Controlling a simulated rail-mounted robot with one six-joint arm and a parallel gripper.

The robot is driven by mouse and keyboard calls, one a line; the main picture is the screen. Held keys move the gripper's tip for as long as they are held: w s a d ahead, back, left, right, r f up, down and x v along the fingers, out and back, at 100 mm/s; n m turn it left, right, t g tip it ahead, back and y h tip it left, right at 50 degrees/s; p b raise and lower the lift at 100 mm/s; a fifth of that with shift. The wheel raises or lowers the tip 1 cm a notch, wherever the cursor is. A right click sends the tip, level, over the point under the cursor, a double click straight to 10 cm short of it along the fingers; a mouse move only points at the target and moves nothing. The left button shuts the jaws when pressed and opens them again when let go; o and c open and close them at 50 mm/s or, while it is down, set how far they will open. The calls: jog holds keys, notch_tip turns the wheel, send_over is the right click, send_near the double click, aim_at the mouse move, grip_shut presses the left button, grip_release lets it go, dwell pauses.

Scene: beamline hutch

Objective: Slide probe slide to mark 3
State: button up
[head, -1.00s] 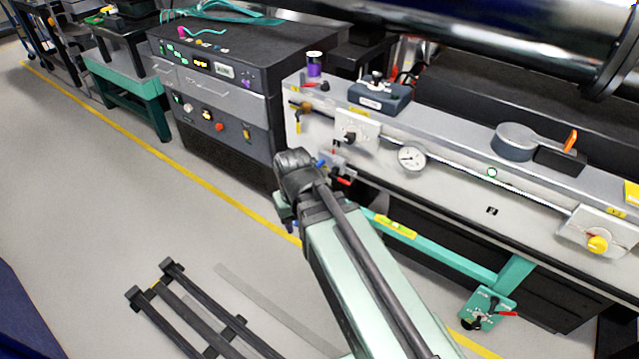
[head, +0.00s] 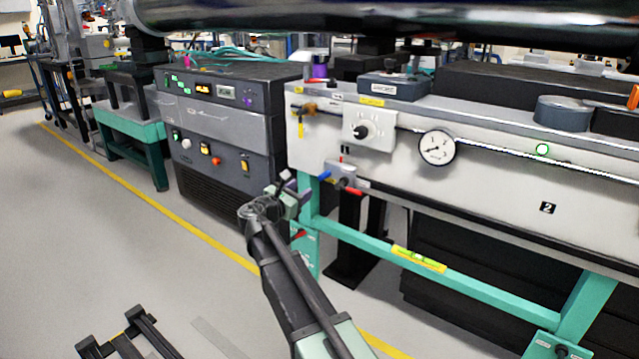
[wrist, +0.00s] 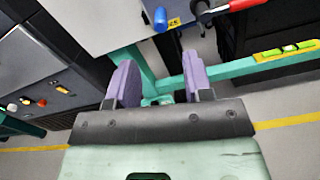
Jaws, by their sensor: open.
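No part carries a readable "probe slide" label, so I cannot tell for sure which it is. A white block with a black knob (head: 369,131) sits on the pale panel (head: 470,185) at the left part of a long rod. A small grey block with blue and red handles (head: 341,176) is below it. A black plate reading 2 (head: 548,208) is on the panel; I see no mark 3. My gripper (head: 294,187) is open and empty, left of and below the grey block. In the wrist view its purple fingers (wrist: 160,82) are apart, below the blue handle (wrist: 160,18).
A teal frame (head: 470,285) with a yellow level runs below. A dark control cabinet (head: 222,130) stands left. The floor left of the yellow line is mostly open.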

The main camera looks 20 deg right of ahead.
aim_at(319, 179)
jog(key=x, duration=1)
jog(key=shift+d, duration=0.2)
jog(key=shift+f, duration=0.1)
grip_shut()
